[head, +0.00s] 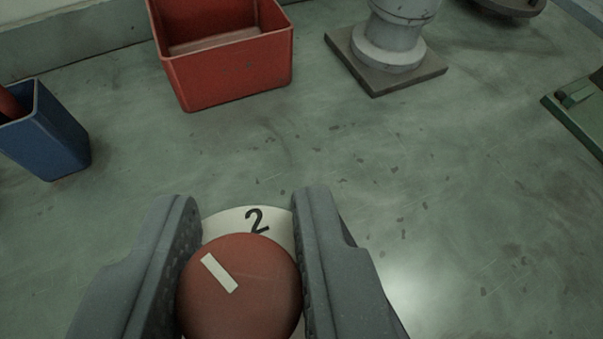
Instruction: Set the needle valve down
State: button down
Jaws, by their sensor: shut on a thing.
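My gripper (250,225) is at the bottom of the head view, its two grey fingers shut on the needle valve (262,290). The valve shows as a round red-brown knob with a white bar mark on top. Behind the knob, between the fingers, is a pale rounded plate (228,220) with a black "2". The lower part of the valve is cut off by the picture's edge and hidden by the knob. I cannot tell whether it touches anything below.
An empty-looking red bin (235,75) stands at the back left, a blue container (48,130) at the left with something red inside. A grey pipe pedestal (388,55) on a brown base plate stands at the back. A green object (580,115) is at the right. The middle floor is clear.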

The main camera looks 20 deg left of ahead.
jog(key=shift+w+f, duration=0.15)
jog(key=shift+w, duration=0.2)
jog(key=shift+f, duration=1.6)
jog(key=shift+f, duration=0.15)
jog(key=c, duration=1.2)
grip_release()
jog(key=shift+o, duration=0.2)
jog(key=shift+s+r, duration=0.15)
jog(key=shift+r, duration=0.05)
jog(key=v, duration=1.1)
jog(key=shift+s, duration=0.35)
jog(key=shift+d+r, duration=0.2)
